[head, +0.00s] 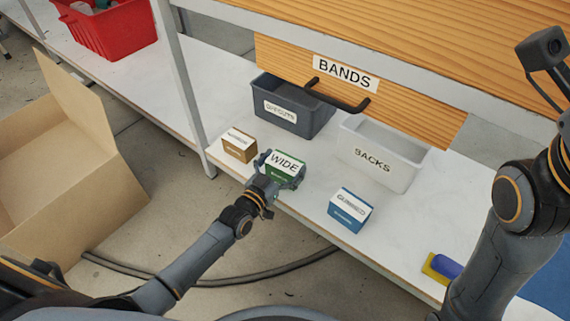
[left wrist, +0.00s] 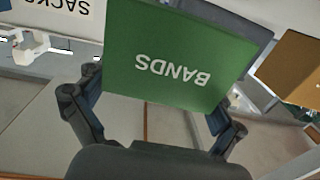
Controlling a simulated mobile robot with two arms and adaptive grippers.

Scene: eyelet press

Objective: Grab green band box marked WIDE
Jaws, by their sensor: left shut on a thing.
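The green box (head: 285,171) with a white label reading WIDE is on the white shelf near its front edge in the head view. In the left wrist view the green box (left wrist: 172,55) fills the upper middle, its face reading BANDS upside down. My left gripper (head: 272,172) is shut on the green box, with one finger at each side of it. Whether the box touches the shelf is hard to tell. My right arm shows at the right of the head view, but its gripper is out of the picture.
A brown box (head: 239,146) stands close left of the green one, a blue box (head: 349,211) to its right. Behind are a dark grey bin (head: 292,107) and a white SACKS bin (head: 378,158). A wooden BANDS drawer (head: 400,100) hangs above. An open cardboard box (head: 60,150) is at left.

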